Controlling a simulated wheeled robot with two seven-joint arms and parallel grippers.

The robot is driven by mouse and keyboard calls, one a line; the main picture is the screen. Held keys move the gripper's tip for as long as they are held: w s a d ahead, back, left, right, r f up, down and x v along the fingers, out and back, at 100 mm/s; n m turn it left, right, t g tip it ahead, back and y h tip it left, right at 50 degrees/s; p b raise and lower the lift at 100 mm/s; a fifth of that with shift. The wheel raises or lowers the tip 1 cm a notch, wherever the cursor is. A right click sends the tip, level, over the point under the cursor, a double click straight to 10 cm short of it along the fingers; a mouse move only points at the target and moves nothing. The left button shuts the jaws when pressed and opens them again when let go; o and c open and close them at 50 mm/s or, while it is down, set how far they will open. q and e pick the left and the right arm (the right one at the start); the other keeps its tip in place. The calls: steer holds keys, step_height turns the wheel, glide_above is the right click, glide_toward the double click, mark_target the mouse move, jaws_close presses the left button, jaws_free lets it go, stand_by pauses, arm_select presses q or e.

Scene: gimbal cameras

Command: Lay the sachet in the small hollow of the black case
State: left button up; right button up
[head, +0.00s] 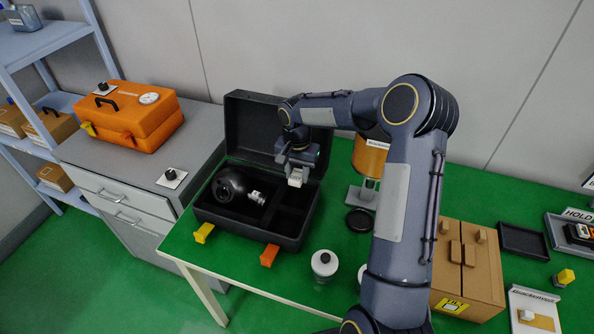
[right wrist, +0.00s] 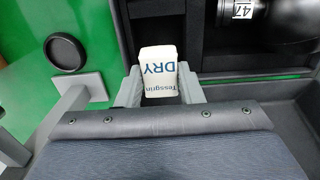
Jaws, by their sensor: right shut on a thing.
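The black case (head: 253,238) stands open on the green table, its lid raised at the back. Its foam holds a dark round gimbal (head: 229,186) and a small grey-white part (head: 257,197), with empty hollows to the right. My right gripper (head: 296,177) is over the right part of the case, shut on the white sachet (head: 295,179). In the right wrist view the sachet (right wrist: 158,75) reads "Tessgrin DRY" and sits upright between the fingers (right wrist: 160,88). It appears held above the case; the exact height is unclear. My left gripper is out of view.
An orange case (head: 128,115) stands on a grey drawer cabinet at left.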

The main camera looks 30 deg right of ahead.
steer(key=shift+f+b, duration=0.35)
steer(key=shift+b, duration=0.05)
steer(key=shift+f+b, duration=2.35)
steer(key=shift+f, duration=0.55)
steer(key=o, duration=1)
steer(key=shift+o, duration=0.2)
steer(key=shift+r, duration=0.1)
step_height(320, 180, up, 8)
steer(key=shift+f+b, duration=0.15)
steer(key=shift+b, duration=0.25)
steer(key=shift+s+f, duration=0.1)
